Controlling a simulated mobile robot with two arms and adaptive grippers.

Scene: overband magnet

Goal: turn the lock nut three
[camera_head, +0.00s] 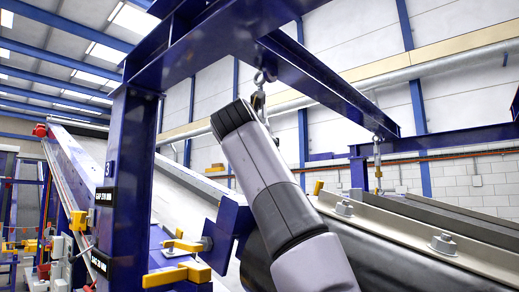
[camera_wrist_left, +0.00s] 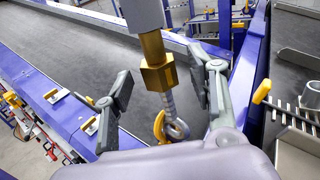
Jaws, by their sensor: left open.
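The lock nut (camera_wrist_left: 157,62) is a brass hex piece below a grey cylinder (camera_wrist_left: 142,14) in the left wrist view. A threaded eye bolt (camera_wrist_left: 176,127) hangs beneath it, with a yellow hook (camera_wrist_left: 159,126) at its ring. My left gripper (camera_wrist_left: 162,84) is open, its dark fingers on either side of the nut and rod, apart from them. In the head view an eye and hook (camera_head: 259,84) hang from the blue beam beside my grey arm; the left fingers and the brass nut cannot be made out there. My right gripper is not in view.
A blue post (camera_head: 128,170) marked 3 stands left of my arm. Blue overhead beams (camera_head: 325,80) run close above it. Yellow handles (camera_head: 178,274) stick out at the lower left. A second hanger (camera_head: 377,160) is at right. A dark conveyor belt (camera_wrist_left: 60,48) runs below.

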